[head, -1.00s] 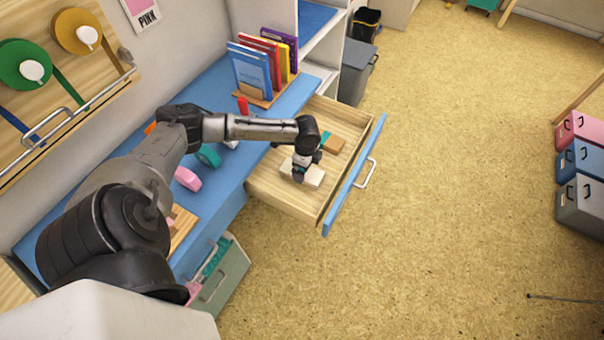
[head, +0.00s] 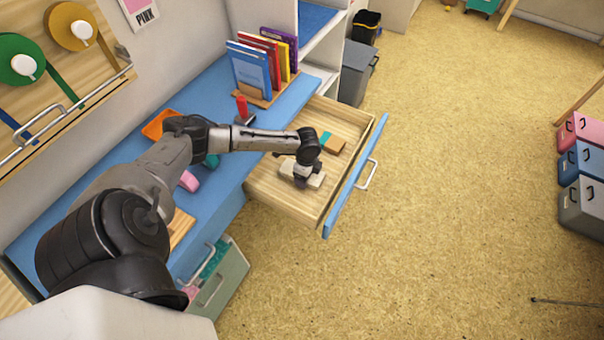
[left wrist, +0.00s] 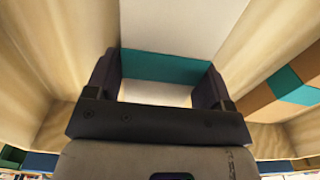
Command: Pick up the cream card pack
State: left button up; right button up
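The cream card pack (head: 317,180) lies in the open wooden drawer, partly hidden under my left gripper (head: 302,182). In the left wrist view the pack (left wrist: 165,25) is pale cream with a teal band across it. My left gripper (left wrist: 157,85) has its fingers apart, one at each side of the pack, and the pack fills most of the gap. The left finger looks close against the pack's edge, and the right finger hides the other edge. I cannot tell whether the fingers press on it. My right gripper is not in view.
A brown pack (head: 336,145) with a teal band lies farther back in the drawer (head: 273,185). The drawer's blue front (head: 357,178) and wooden walls surround both packs. The blue desk (head: 215,100) holds a book rack and a red-handled stamp (head: 242,104).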

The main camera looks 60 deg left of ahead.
pick_arm(q)
jog(key=c, duration=0.6)
jog(key=shift+r, duration=0.1)
